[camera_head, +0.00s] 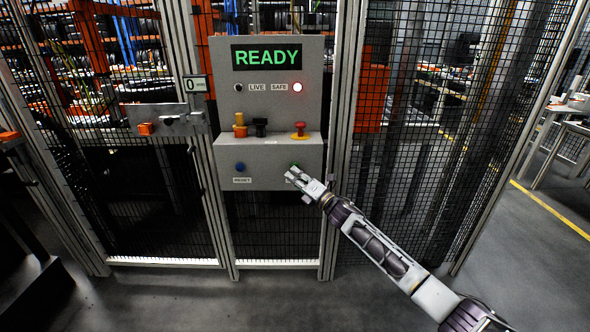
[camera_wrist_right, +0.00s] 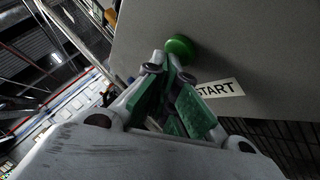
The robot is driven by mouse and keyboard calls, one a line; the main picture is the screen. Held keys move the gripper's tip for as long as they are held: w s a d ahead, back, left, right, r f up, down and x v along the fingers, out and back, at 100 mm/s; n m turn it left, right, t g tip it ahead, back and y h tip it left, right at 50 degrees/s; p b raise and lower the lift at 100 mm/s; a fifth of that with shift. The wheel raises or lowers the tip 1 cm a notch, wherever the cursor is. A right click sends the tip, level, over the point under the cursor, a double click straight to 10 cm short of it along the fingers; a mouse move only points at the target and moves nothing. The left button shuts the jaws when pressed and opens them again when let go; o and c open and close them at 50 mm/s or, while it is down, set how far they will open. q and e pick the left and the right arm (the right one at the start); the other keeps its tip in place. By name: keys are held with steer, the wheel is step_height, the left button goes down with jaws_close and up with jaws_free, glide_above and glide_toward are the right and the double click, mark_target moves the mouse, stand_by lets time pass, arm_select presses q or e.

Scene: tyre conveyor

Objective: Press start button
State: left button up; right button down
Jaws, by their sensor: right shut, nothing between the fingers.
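The green start button (camera_wrist_right: 180,48) shows in the right wrist view on the grey panel, beside a white "START" label (camera_wrist_right: 220,88). In the head view a sliver of the green button (camera_head: 295,166) shows at the lower right of the control box (camera_head: 268,150). My right gripper (camera_head: 296,174) is shut and empty, its tips at the button. In the right wrist view the gripper (camera_wrist_right: 170,62) has its fingertips just below the button; I cannot tell whether they touch. My left gripper is not in view.
Mesh fence (camera_head: 425,150) stands on both sides.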

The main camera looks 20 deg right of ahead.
steer(key=shift+w, duration=0.15)
steer(key=shift+s, duration=0.2)
stand_by(0.6)
steer(key=shift+s+a, duration=0.2)
steer(key=shift+s, duration=0.45)
steer(key=shift+s+a+p, duration=0.25)
steer(key=shift+s+p, duration=0.05)
steer(key=shift+s, duration=0.5)
steer(key=shift+s+a+p, duration=0.2)
steer(key=shift+s+p, duration=0.15)
steer(key=shift+s, duration=0.45)
steer(key=shift+s+a+p, duration=0.25)
steer(key=shift+s+p, duration=0.05)
steer(key=shift+s, duration=0.5)
steer(key=shift+m, duration=0.3)
